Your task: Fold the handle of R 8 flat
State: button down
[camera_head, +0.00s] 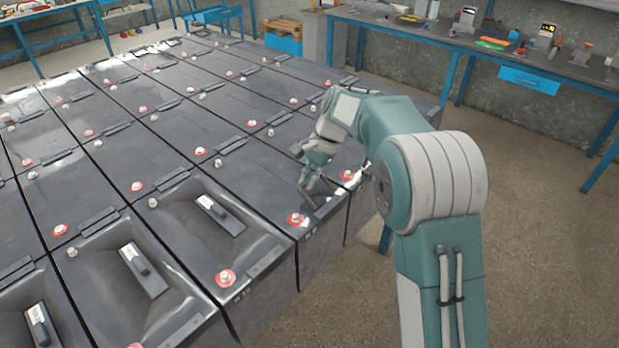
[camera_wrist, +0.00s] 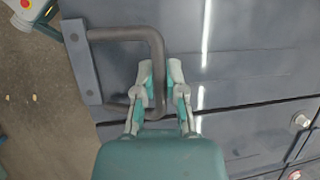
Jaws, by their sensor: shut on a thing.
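The handle (camera_wrist: 156,60) is a dark grey U-shaped bar in the wrist view. It is hinged to a bracket (camera_wrist: 78,62) at the edge of a dark battery (camera_wrist: 235,60). My gripper (camera_wrist: 160,72) is shut on the handle's crossbar, which passes between its two fingers. In the head view my gripper (camera_head: 309,178) is low over the near right battery (camera_head: 262,168), by its right edge. There the handle is mostly hidden by my gripper and looks raised off the lid. I cannot read a label R 8.
Rows of dark batteries with red-ringed terminals (camera_head: 297,219) fill the left side. Several near ones have recessed lids with small grey blocks (camera_head: 220,214). A blue-legged workbench (camera_head: 480,45) with tools stands behind. The floor (camera_head: 530,240) at the right is clear.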

jog(key=shift+w+a+f+h, duration=0.1)
jog(key=shift+w+a+h, duration=0.1)
jog(key=shift+h, duration=0.1)
dwell(0.4)
jog(key=c, duration=0.7)
grip_release()
jog(key=shift+g, duration=0.3)
jog(key=v, duration=1.1)
jog(key=shift+r, duration=0.35)
jog(key=shift+w, duration=0.1)
